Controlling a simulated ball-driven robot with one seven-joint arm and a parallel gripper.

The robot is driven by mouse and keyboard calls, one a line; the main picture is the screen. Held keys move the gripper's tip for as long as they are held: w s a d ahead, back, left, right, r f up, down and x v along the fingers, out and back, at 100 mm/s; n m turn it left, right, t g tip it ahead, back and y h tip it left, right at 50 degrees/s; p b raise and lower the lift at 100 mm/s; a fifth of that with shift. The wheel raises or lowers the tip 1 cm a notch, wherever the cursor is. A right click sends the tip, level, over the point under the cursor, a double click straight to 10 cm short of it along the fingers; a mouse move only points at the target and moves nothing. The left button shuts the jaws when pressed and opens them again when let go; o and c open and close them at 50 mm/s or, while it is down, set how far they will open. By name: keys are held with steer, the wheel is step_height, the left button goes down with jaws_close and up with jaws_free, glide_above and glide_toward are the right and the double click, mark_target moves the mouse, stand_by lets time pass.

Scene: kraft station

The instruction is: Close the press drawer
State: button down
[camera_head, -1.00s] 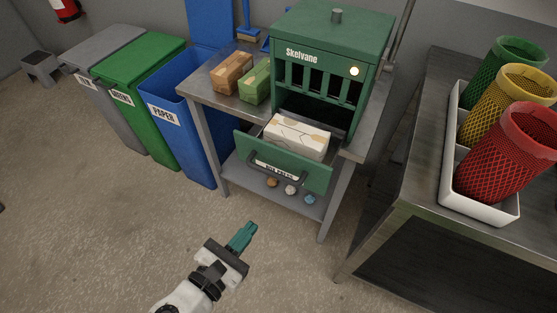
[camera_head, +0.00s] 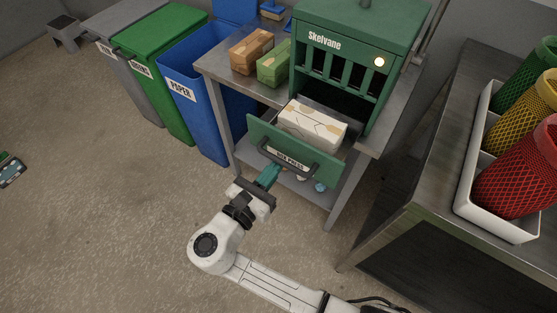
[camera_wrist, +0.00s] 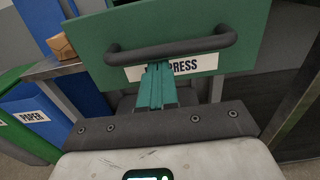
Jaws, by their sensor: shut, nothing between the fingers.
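The green press drawer (camera_head: 262,132) is pulled out from the green Skelvane press (camera_head: 345,35). A pale patterned block (camera_head: 312,125) lies in the drawer. The drawer front has a dark bar handle and a white label; in the wrist view the drawer front (camera_wrist: 110,35) fills the upper middle. My gripper (camera_head: 270,172) is shut and empty, pointing at the drawer front. In the wrist view its teal fingertips (camera_wrist: 157,68) overlap the label just below the handle (camera_wrist: 170,50). I cannot tell whether they touch the front.
The press stands on a metal table (camera_head: 215,68) with a brown block (camera_head: 250,52) and a green block (camera_head: 273,64). Bins, including the blue paper bin (camera_head: 192,88), stand left. A metal bench (camera_head: 425,190) with a white tray (camera_head: 497,218) is right. Floor at left is mostly clear.

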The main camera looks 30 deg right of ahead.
steer(key=shift+x, duration=1.2)
steer(key=p+x, duration=0.1)
steer(key=x, duration=1.6)
steer(key=shift+w+d, duration=0.35)
steer(key=shift+d, duration=0.2)
steer(key=shift+w+d+r, duration=0.1)
steer(key=shift+d+r, duration=0.05)
